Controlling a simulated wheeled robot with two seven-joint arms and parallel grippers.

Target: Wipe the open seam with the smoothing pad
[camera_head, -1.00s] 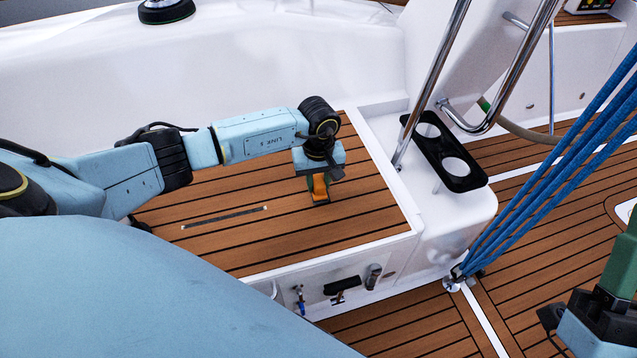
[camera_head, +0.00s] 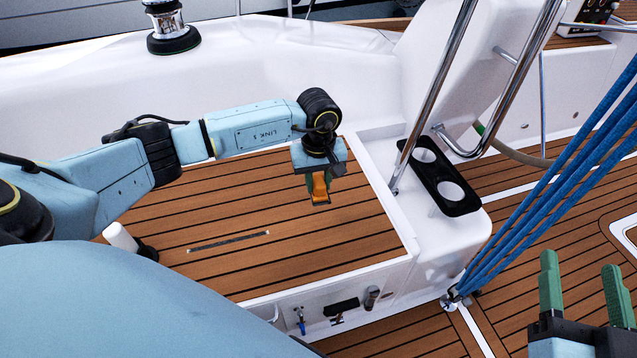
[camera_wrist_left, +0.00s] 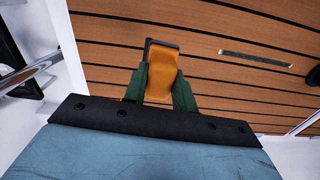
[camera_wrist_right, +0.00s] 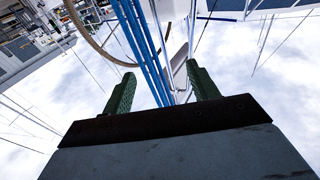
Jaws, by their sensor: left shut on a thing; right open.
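The open seam (camera_head: 228,241) is a dark grey strip, wider than the other seams, in the teak seat panel (camera_head: 290,262). It also shows in the left wrist view (camera_wrist_left: 255,60). My left gripper (camera_head: 320,190) is shut on the orange smoothing pad (camera_head: 320,187), over the panel to the right of the seam. The pad also shows between the green fingers in the left wrist view (camera_wrist_left: 162,75). I cannot tell whether the pad touches the wood. My right gripper (camera_head: 582,290) is open and empty at the lower right; its spread fingers show in its wrist view (camera_wrist_right: 160,90).
A white cylinder with a dark base (camera_head: 125,240) stands left of the seam. A black cup holder (camera_head: 440,180), steel rails (camera_head: 430,95) and blue ropes (camera_head: 540,195) are on the right. A winch (camera_head: 170,28) is at the back. Panel between pad and seam is clear.

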